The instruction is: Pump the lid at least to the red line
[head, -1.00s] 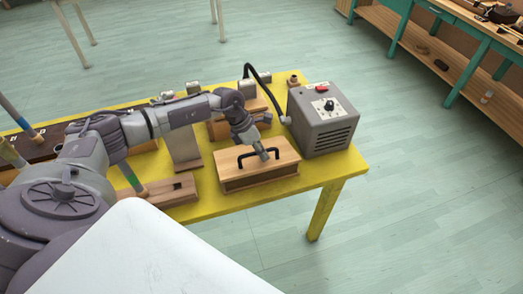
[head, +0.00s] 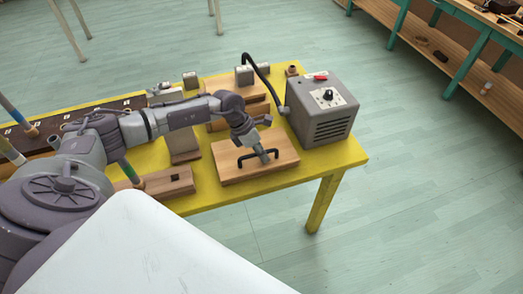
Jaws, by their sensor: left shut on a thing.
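A low wooden box with a flat wooden lid (head: 232,157) lies near the front right of the yellow table. A black bar handle (head: 246,156) stands on the lid. My left gripper (head: 264,157) reaches down from the left and is shut on the handle, hiding its middle. The lid sits low, with no clear gap showing under it. I cannot make out a red line in this view. My right gripper is not in view.
A grey box with a knob and a red switch (head: 322,108) stands right of the lid, with a black curved hose behind it. Wooden blocks and metal pieces stand behind and left. The yellow table's (head: 340,160) front right corner is clear.

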